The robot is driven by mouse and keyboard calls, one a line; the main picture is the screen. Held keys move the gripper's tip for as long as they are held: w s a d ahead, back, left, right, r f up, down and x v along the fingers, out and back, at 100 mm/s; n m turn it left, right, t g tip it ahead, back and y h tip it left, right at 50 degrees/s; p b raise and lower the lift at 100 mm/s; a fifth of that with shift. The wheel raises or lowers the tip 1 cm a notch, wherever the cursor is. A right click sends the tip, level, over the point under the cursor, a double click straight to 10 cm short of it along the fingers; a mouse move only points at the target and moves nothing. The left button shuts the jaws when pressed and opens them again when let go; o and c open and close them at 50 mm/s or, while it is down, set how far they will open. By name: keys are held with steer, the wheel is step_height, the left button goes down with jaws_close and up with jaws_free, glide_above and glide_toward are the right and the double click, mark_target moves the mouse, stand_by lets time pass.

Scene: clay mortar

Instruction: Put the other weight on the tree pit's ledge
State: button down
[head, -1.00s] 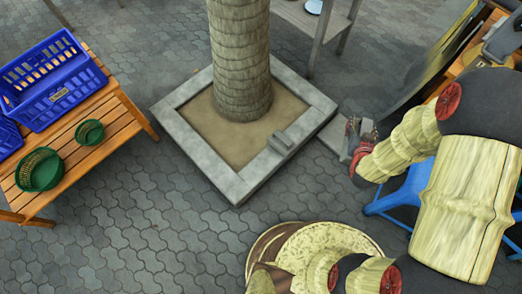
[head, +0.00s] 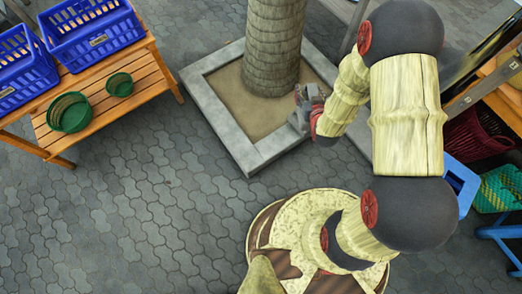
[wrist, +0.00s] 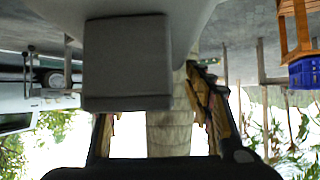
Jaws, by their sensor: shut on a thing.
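The tree pit (head: 222,112) is a square grey stone frame of sandy soil around a tree trunk (head: 272,45). My gripper (head: 306,102) is over its right-hand ledge, shut on a grey weight. In the wrist view a dark grey block (wrist: 127,62), which looks like the held weight, hides part of one finger; the other finger (wrist: 207,95) shows at its right. Pale stone lies close behind the block; I cannot tell whether they touch. The weight seen earlier on this ledge is hard to separate from my gripper now.
A wooden bench (head: 142,85) at left holds blue crates (head: 92,32) and green baskets (head: 70,112). The paving left of the pit is clear.

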steer(key=shift+n+y, duration=0.8)
steer(key=shift+y, duration=0.1)
steer(key=w+f, duration=0.1)
steer(key=f, duration=0.1)
steer(key=w+a+f, duration=0.1)
steer(key=f, duration=0.2)
steer(key=w+a+f, duration=0.1)
steer(key=f, duration=0.2)
steer(key=shift+w+a, duration=0.15)
steer(key=shift+w, duration=0.05)
steer(key=s+a+f+n+g+y, duration=0.1)
steer(key=s+a+f+n, duration=0.15)
steer(key=f, duration=0.85)
steer(key=s+a+f+n+g+y, duration=0.1)
steer(key=s+a+f+y, duration=0.2)
steer(key=f, duration=0.8)
steer(key=s+a+f+n+g, duration=0.15)
steer(key=s+f, duration=0.25)
steer(key=f, duration=0.7)
steer(key=s+f+b+x, duration=0.1)
steer(key=b+x, duration=0.3)
steer(key=x, duration=0.5)
steer(key=s+a+f+b+x, duration=0.1)
steer(key=b+x, duration=0.4)
steer(key=x, duration=0.5)
steer(key=shift+s+t, duration=0.2)
steer(key=shift+t, duration=0.25)
steer(key=shift+a, duration=0.15)
